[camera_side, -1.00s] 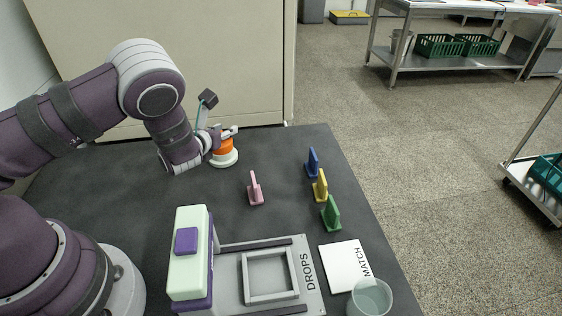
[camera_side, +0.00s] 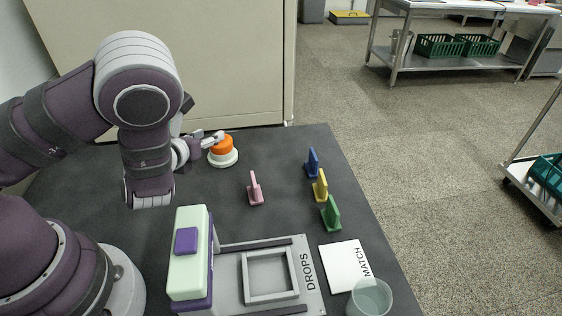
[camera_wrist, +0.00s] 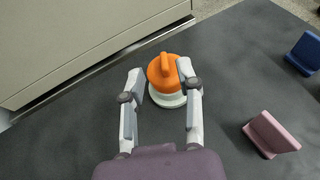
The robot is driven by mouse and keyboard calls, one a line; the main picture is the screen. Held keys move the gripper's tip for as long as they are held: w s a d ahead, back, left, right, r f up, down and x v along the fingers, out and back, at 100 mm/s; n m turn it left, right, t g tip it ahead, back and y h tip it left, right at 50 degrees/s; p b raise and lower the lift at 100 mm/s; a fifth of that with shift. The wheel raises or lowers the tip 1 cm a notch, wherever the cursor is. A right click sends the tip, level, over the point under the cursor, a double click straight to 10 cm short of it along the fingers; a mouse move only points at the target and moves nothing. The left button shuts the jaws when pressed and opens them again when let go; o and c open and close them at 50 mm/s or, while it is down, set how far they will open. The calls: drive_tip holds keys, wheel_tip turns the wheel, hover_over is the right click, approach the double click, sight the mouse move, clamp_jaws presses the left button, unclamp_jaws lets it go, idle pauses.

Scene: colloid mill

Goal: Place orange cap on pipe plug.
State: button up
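The orange cap (camera_side: 221,148), a round piece with a raised grip bar, sits upright on a white round base (camera_side: 223,159) at the back of the dark table. In the wrist view the orange cap (camera_wrist: 158,82) and the white base (camera_wrist: 168,99) lie between and just ahead of my fingertips. My gripper (camera_wrist: 159,70) is open, with a finger on each side of the cap; it reaches in from the left in the side view (camera_side: 213,138). I cannot tell whether either finger touches it. Nothing is clearly recognisable as a separate pipe plug; the white base may be it.
Pink (camera_side: 255,189), blue (camera_side: 312,163), yellow (camera_side: 320,186) and green (camera_side: 331,214) upright pieces stand right of the cap. A pale green box with a purple button (camera_side: 187,241), a grey frame (camera_side: 269,297), a MATCH card (camera_side: 342,265) and a glass (camera_side: 370,298) are in front. A cabinet (camera_side: 200,60) stands behind.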

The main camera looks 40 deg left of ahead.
drive_tip(key=s+a+r+n+g+y, duration=0.1)
drive_tip(key=s+a+r+n+g, duration=0.15)
drive_tip(key=n, duration=0.65)
drive_tip(key=s+a+r+n+g+y, duration=0.1)
drive_tip(key=s+r+n+g, duration=0.15)
drive_tip(key=n, duration=0.75)
drive_tip(key=s+d+r+n+g+h, duration=0.1)
drive_tip(key=s+d+r+n+h, duration=0.6)
drive_tip(key=s+d+r+n, duration=0.2)
drive_tip(key=n, duration=0.2)
drive_tip(key=shift+s+n+g, duration=0.4)
